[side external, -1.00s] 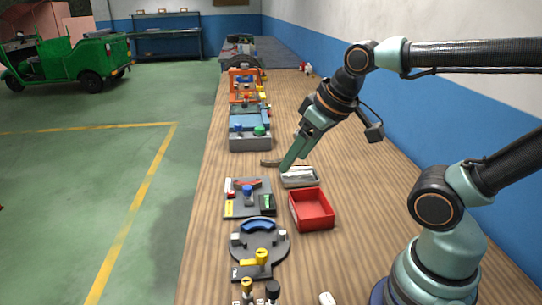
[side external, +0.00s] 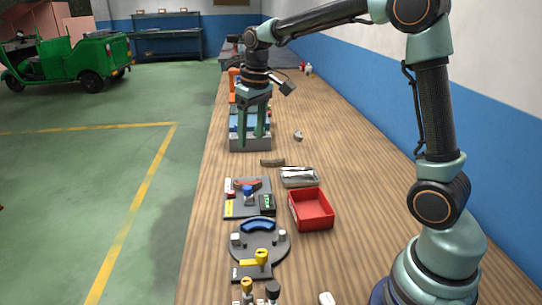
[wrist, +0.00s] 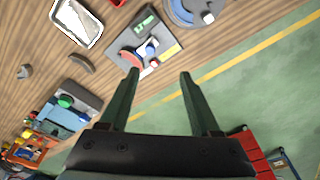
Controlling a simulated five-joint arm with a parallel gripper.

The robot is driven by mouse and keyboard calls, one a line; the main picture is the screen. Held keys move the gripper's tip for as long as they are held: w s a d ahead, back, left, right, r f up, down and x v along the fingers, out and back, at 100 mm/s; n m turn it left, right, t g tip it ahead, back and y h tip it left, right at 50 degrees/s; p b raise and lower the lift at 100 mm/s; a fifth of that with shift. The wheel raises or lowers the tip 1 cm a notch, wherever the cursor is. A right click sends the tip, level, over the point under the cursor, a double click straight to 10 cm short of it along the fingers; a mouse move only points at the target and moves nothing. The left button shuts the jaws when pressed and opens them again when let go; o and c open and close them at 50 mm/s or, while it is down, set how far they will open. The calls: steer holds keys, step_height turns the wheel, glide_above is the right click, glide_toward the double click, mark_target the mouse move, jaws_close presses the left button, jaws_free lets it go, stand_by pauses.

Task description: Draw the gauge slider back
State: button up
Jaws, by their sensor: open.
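A dark grey plate (side external: 235,209) lies flat on the bench in the side view, nearer the camera than my gripper. It bears a blue knob (side external: 248,191), a red curved part (side external: 247,184) and a block with a green display (side external: 267,203). I cannot tell for sure which part is the gauge slider. In the wrist view the plate (wrist: 165,45) lies beyond my fingertips. My gripper (side external: 251,144) is open and empty, fingers pointing down, in front of the grey-and-blue fixture (side external: 250,146) in the side view. Its two fingers (wrist: 158,73) stand wide apart.
A red bin (side external: 311,209) and a metal tray (side external: 299,177) stand right of the plate. Two loose curved grey pieces, one (side external: 272,162) and another (side external: 298,135), lie on the bench. A round fixture (side external: 277,243) sits nearer. The bench's right side is mostly clear.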

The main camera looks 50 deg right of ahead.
steer(key=g, duration=0.1)
glide_above(247, 187)
step_height(247, 187, down, 6)
steer(key=shift+g, duration=0.3)
step_height(247, 187, down, 13)
jaws_close()
stand_by(1.4)
